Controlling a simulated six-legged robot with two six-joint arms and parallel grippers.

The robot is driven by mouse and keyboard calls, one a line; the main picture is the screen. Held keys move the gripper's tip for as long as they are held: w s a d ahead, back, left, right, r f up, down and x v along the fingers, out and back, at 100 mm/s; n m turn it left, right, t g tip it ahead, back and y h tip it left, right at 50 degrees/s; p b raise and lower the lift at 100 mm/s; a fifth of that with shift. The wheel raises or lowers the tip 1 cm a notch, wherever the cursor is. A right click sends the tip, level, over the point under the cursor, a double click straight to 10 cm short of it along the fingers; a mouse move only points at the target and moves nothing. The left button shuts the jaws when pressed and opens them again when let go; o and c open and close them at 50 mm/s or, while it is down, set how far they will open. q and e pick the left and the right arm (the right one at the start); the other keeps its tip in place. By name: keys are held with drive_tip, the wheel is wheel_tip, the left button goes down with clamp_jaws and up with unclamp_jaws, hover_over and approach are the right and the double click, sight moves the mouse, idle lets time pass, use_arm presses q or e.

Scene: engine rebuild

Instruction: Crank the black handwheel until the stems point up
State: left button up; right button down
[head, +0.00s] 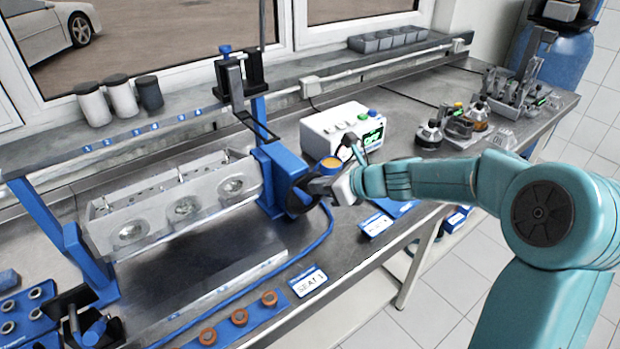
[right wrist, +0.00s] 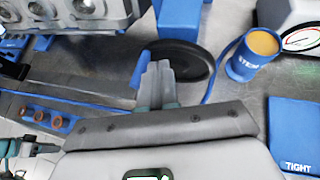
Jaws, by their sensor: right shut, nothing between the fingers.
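The black handwheel (head: 298,203) is at the right end of the blue stand (head: 272,170), partly hidden by my right gripper (head: 328,186). The wheel also shows in the right wrist view (right wrist: 192,60), seen nearly edge-on. There my right gripper (right wrist: 158,72) is shut and empty, its fingertips overlapping the wheel's left part; I cannot tell whether they touch it. A blue piece (right wrist: 140,68) shows just left of the fingertips. The grey cylinder head (head: 150,215) hangs in the stand, its round chambers facing the front; I cannot clearly tell where the stems point.
A blue cup with an orange top (right wrist: 252,52) stands right of the wheel. A white instrument box (head: 345,130) is behind. A blue strip of brown rings (head: 238,318) lies in front. Bottles (head: 430,133) stand at the right; a blue cable crosses the bench.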

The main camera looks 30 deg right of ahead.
drive_tip(key=shift+w+d+f, duration=0.1)
drive_tip(key=shift+d+f, duration=0.05)
drive_tip(key=shift+d, duration=0.4)
drive_tip(key=shift+w, duration=0.1)
drive_tip(key=shift+d+f+p, duration=0.1)
drive_tip(key=shift+d+p, duration=0.2)
drive_tip(key=shift+d, duration=0.2)
drive_tip(key=shift+d+f, duration=0.2)
drive_tip(key=shift+d, duration=0.3)
